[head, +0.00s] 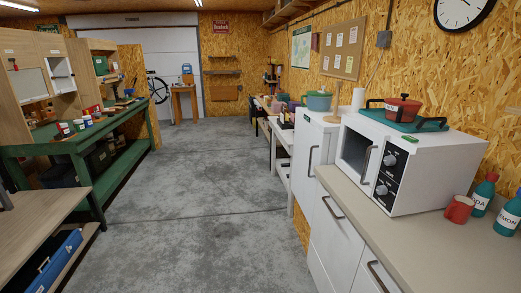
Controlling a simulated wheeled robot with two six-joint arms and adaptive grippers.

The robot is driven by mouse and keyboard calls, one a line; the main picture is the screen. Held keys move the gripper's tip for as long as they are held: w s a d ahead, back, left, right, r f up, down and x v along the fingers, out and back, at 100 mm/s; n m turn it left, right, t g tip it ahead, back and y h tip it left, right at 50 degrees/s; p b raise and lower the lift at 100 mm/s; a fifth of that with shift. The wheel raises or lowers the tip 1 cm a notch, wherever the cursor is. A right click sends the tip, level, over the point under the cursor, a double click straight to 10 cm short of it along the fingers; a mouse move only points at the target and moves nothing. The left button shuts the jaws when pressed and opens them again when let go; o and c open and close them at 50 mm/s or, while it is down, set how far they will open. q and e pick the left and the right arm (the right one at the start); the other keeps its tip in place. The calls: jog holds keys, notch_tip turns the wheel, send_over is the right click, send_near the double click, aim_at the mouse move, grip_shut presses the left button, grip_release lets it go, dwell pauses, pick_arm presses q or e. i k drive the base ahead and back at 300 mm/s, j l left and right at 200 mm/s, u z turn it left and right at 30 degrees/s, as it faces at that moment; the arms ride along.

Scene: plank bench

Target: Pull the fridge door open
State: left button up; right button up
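The fridge (325,127) appears to be the white cabinet standing just beyond the counter on the right side of the head view. Its door (301,150) faces left toward the aisle and looks closed. A dark vertical bar handle (310,161) sits on the door. The lower part of the fridge is hidden behind the counter. Neither of my grippers shows in the head view.
A counter (385,215) with handled white fronts stands nearer on the right. It bears a white microwave (437,165), a red mug (458,209) and bottles (484,194). A teal pot (319,101) is on the fridge. The concrete floor (200,200) is clear between the benches.

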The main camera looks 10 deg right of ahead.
aim_at(310, 145)
jog(key=i+j+z, duration=0.1)
jog(key=i, duration=1.8)
